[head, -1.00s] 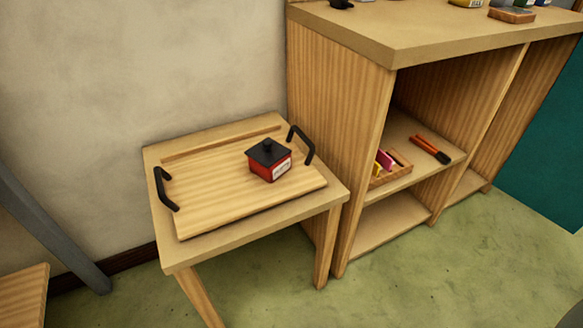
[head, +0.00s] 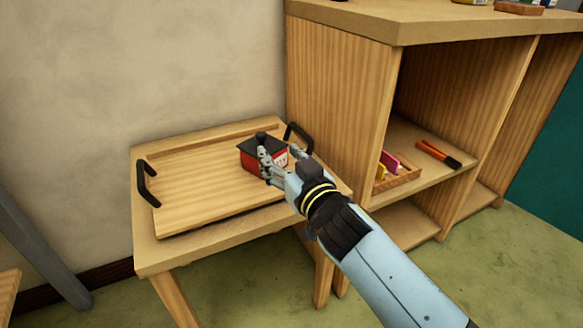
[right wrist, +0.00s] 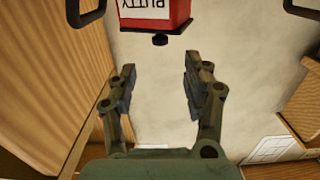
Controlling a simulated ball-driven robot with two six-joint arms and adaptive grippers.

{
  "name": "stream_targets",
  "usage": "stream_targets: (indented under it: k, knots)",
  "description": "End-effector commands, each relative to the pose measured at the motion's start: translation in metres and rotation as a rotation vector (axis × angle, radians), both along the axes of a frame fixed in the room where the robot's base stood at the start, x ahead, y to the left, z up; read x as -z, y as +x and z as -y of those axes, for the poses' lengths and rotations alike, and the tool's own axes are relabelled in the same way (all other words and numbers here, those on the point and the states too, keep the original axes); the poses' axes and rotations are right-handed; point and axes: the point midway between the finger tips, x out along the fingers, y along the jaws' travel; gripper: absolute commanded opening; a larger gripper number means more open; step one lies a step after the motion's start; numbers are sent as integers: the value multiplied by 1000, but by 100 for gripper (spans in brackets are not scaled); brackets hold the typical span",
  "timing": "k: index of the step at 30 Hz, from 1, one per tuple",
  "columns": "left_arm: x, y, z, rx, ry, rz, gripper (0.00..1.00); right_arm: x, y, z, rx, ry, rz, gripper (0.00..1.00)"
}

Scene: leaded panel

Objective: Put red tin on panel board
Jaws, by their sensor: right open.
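The red tin (head: 249,158), with a black lid and knob and a white label, stands upright on the panel board (head: 190,195), a wooden board with a black handle at each end. My right gripper (head: 281,160) is open at the tin's near right side and hides part of it. In the right wrist view the tin (right wrist: 156,10) appears upside down at the top edge, beyond the open fingers (right wrist: 160,85) and not between them. Part of the tin is cut off there. My left gripper is out of view.
The board lies on a small wooden table (head: 155,250) against the wall. A shelf unit (head: 340,90) stands close on the right, holding a small tray (head: 408,176) with colored pieces and an orange-handled tool (head: 432,151). The board's left part is clear.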

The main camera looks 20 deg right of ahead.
Motion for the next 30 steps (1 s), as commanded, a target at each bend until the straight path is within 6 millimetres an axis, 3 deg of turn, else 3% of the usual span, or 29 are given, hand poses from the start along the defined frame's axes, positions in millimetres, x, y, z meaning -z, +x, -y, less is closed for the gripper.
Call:
stream_targets:
  k: [9,15,27,30]
  knots:
    - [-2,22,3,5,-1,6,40,4,60,-2,0,0,0,50]
    - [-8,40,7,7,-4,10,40,6,85,-2,0,0,-2,50]
    - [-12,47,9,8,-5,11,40,5,93,-3,0,0,-3,50]
    - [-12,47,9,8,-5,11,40,5,93,-3,0,0,-2,36]
